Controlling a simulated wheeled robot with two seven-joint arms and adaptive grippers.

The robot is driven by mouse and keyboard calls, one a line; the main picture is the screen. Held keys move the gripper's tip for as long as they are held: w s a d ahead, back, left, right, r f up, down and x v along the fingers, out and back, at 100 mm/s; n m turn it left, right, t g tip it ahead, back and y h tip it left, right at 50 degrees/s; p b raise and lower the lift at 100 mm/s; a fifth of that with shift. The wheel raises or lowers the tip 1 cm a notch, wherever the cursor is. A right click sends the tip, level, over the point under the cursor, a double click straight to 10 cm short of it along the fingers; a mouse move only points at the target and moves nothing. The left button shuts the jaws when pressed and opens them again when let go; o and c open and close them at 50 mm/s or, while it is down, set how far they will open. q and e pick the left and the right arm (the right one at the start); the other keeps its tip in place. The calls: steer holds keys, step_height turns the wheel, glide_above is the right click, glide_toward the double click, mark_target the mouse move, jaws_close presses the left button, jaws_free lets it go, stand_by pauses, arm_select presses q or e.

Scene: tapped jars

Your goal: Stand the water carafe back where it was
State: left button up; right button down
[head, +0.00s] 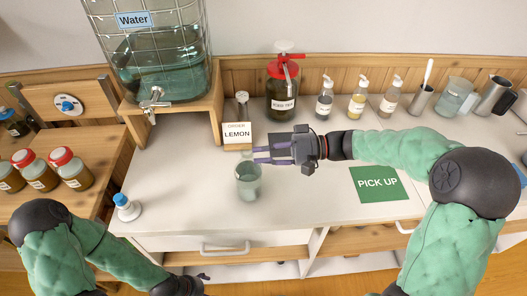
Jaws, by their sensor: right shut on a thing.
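The water carafe (248,183) is a clear, greenish glass vessel near the middle of the white counter. My right gripper (258,154) comes in from the right, with its purple fingers at the carafe's upper end, and is shut on it. The fingers hide part of its top; I cannot tell whether its base touches the counter.
The order card reading LEMON (237,134) stands just behind the carafe. The water dispenser (160,60) is on a wooden stand at back left, beside the iced tea jar (282,92). Bottles (357,98) line the back. The green PICK UP mat (378,184) is at right. The front counter is mostly clear.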

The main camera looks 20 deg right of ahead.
steer(key=shift+f+b, duration=0.35)
steer(key=shift+f, duration=0.05)
stand_by(0.6)
steer(key=c, duration=1)
jaws_free()
steer(key=shift+c, duration=0.2)
steer(key=shift+o, duration=0.2)
steer(key=shift+f, duration=0.15)
steer(key=shift+d, duration=0.15)
steer(key=v, duration=0.7)
steer(key=shift+d+b, duration=0.35)
steer(key=shift+b, duration=0.05)
steer(key=shift+s, duration=0.15)
stand_by(0.4)
steer(key=v, duration=1.2)
steer(key=shift+r, duration=0.2)
